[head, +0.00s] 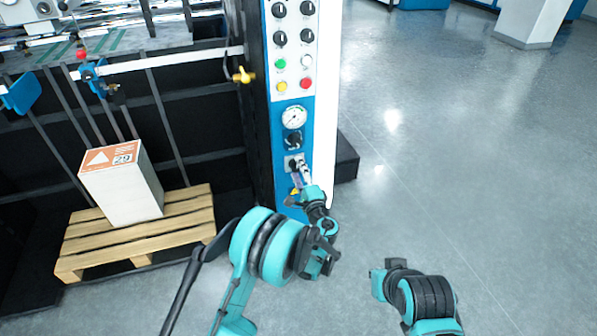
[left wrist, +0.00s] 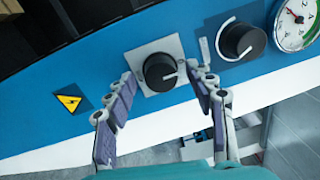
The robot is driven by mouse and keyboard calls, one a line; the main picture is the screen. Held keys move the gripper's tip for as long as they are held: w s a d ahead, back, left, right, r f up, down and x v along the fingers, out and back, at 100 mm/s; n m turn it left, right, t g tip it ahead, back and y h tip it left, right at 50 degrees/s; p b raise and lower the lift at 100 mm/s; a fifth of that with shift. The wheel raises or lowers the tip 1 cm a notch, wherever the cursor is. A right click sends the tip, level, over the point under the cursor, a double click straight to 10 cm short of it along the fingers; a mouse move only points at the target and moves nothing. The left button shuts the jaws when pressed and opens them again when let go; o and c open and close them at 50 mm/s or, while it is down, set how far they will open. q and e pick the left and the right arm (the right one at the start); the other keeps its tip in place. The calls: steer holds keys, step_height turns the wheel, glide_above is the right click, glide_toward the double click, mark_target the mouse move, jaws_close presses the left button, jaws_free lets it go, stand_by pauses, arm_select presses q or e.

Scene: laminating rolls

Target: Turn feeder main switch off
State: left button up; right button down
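The likely main switch is a black rotary knob with a white pointer line on a square grey plate (left wrist: 160,72) on the blue control panel. In the head view the switch (head: 293,163) sits low on the panel, below the gauge. My left gripper (head: 302,170) is at the switch and partly hides it there. In the left wrist view the left gripper (left wrist: 162,77) is open, with one fingertip on each side of the knob. Small gaps seem to show between the fingertips and the knob; contact is hard to tell.
A second black knob (left wrist: 241,42) and a round gauge (left wrist: 297,22) are beside the switch. A yellow warning triangle (left wrist: 70,102) is on its other side. A white box (head: 122,188) stands on a wooden pallet (head: 130,240) to the left. Floor at right is clear.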

arm_select(q)
steer(key=v, duration=1.2)
steer(key=s+a+r+n+g, duration=0.3)
steer(key=a+n+g, duration=0.1)
steer(key=a, duration=0.5)
steer(key=s+a+r+n+g, duration=0.3)
steer(key=s+a+r+n, duration=0.1)
steer(key=a, duration=0.5)
steer(key=s+a+n+g+h, duration=0.1)
steer(key=s+n+h, duration=0.2)
steer(key=s, duration=0.7)
steer(key=s+a+f+n+g+h, duration=0.1)
steer(key=s+n, duration=0.4)
steer(key=s, duration=0.6)
steer(key=shift+a+g+h, duration=0.8)
steer(key=shift+h, duration=0.1)
